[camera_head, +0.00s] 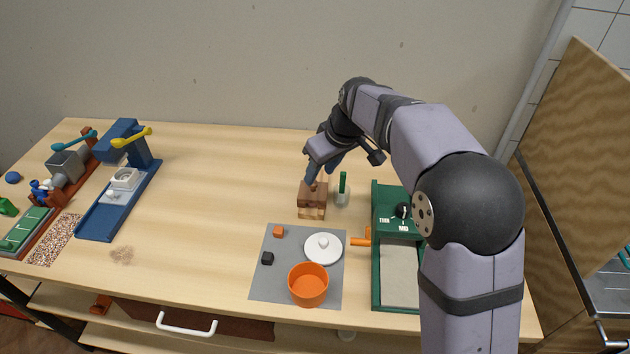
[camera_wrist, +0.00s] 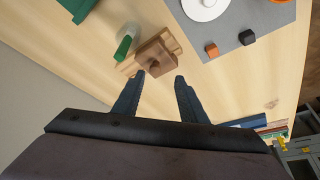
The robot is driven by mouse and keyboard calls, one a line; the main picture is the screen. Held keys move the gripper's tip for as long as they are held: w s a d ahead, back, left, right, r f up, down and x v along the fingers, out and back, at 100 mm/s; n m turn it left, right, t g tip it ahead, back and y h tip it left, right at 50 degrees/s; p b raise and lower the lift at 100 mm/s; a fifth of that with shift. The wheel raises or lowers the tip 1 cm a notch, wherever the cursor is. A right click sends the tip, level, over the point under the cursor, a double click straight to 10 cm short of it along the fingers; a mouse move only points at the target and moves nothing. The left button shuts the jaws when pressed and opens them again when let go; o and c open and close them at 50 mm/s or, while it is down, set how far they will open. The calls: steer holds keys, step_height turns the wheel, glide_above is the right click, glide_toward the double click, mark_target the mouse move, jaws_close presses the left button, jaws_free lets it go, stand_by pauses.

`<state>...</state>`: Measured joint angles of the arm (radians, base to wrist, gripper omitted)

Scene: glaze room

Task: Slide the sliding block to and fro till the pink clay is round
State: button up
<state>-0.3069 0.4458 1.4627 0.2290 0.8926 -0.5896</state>
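A brown wooden block with a knob on top (camera_head: 313,192), which I take as the sliding block, sits on a paler wooden base (camera_head: 311,212). It also shows in the wrist view (camera_wrist: 150,62), with the base beside and under it. I see no pink clay in either view; it may be hidden under the block. My gripper (camera_head: 322,175) is over the back of the block, fingers pointing down. In the wrist view my gripper (camera_wrist: 161,76) is open, its two fingers well apart with nothing held between them. The fingertips appear near the knob; I cannot tell if they touch.
A green-handled tool in a pale holder (camera_head: 343,190) stands close right of the block. A green machine (camera_head: 376,270) is further right. In front lies a grey mat (camera_head: 270,285) with an orange pot (camera_head: 308,285) and white lid (camera_head: 323,247). The table left of the block is clear.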

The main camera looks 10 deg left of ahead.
mark_target(312, 187)
steer(key=shift+p+x, duration=0.75)
steer(key=shift+x, duration=2.3)
